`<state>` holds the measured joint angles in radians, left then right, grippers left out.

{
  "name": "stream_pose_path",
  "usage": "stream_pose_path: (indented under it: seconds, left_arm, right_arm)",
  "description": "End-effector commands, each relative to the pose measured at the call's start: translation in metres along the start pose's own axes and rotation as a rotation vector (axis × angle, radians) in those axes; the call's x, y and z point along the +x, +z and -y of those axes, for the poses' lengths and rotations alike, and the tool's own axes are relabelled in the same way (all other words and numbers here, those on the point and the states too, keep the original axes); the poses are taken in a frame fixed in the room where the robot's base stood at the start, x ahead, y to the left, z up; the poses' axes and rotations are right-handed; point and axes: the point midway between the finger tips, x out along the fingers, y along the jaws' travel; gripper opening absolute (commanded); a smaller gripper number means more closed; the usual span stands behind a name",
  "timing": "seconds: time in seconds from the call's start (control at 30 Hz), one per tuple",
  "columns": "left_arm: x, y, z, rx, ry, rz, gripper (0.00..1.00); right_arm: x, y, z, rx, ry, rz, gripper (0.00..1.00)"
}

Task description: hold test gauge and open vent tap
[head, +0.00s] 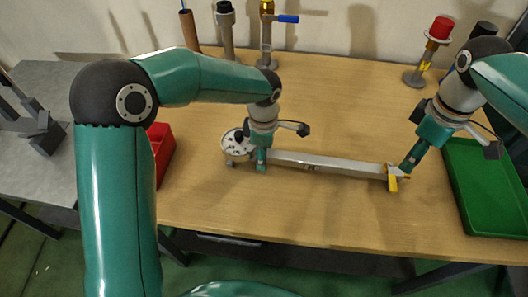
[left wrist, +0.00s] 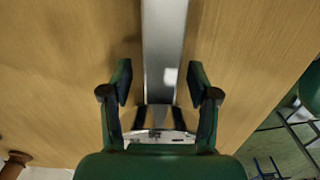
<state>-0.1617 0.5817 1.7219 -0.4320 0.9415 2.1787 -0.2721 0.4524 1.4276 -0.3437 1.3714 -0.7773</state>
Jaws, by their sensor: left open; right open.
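The test gauge (head: 238,146) has a round white dial with dark marks. It sits at the left end of a long grey metal bar (head: 330,163) lying on the table. A yellow vent tap (head: 393,182) is at the bar's right end. My left gripper (head: 261,162) is pointing down over the bar just right of the dial. In the left wrist view my left gripper (left wrist: 160,78) is open, with one finger on each side of the bar (left wrist: 164,40), apart from it. My right gripper (head: 408,166) is open just above the tap; whether it touches is unclear.
A green tray (head: 460,180) lies at the right and a red bin (head: 162,148) at the left. A blue-handled valve (head: 268,45) and a red-capped fitting (head: 432,40) stand at the back. The wooden table is clear in front of the bar.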

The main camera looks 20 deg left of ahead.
Motion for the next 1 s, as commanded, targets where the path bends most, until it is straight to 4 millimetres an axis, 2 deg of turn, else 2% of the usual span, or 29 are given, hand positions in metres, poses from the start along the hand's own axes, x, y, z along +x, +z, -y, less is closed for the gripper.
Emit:
stream_pose_path:
  seconds: [0.13,0.17,0.5,0.73,0.77,0.9,1.0]
  left_arm:
    - [0.0000,0.0000,0.0000,0.000,0.000,0.000,0.60]
    - [0.0000,0.0000,0.0000,0.000,0.000,0.000,0.57]
    - [-0.0003,0.0003,-0.0001,0.001,0.000,0.000,0.00]
    - [-0.0004,0.0004,-0.0003,0.001,0.000,0.000,0.00]
    - [-0.0004,0.0004,-0.0003,0.001,0.000,0.000,0.25]
    - [-0.0005,0.0004,-0.0004,0.001,0.001,0.000,0.02]
    - [-0.0006,0.0005,-0.0004,0.001,0.001,0.000,0.00]
  right_arm:
    - [-0.0001,0.0001,0.0000,0.000,0.000,0.000,0.42]
    - [-0.0001,0.0002,0.0000,0.000,0.000,0.000,0.42]
    - [-0.0001,0.0003,0.0000,0.001,0.000,0.000,0.42]
    - [-0.0001,0.0004,0.0000,0.001,0.000,0.000,0.42]
    - [-0.0001,0.0004,-0.0001,0.001,0.000,0.000,0.42]
    - [-0.0001,0.0004,-0.0001,0.001,0.000,0.000,0.42]
    - [-0.0001,0.0004,-0.0001,0.001,0.000,0.000,0.42]
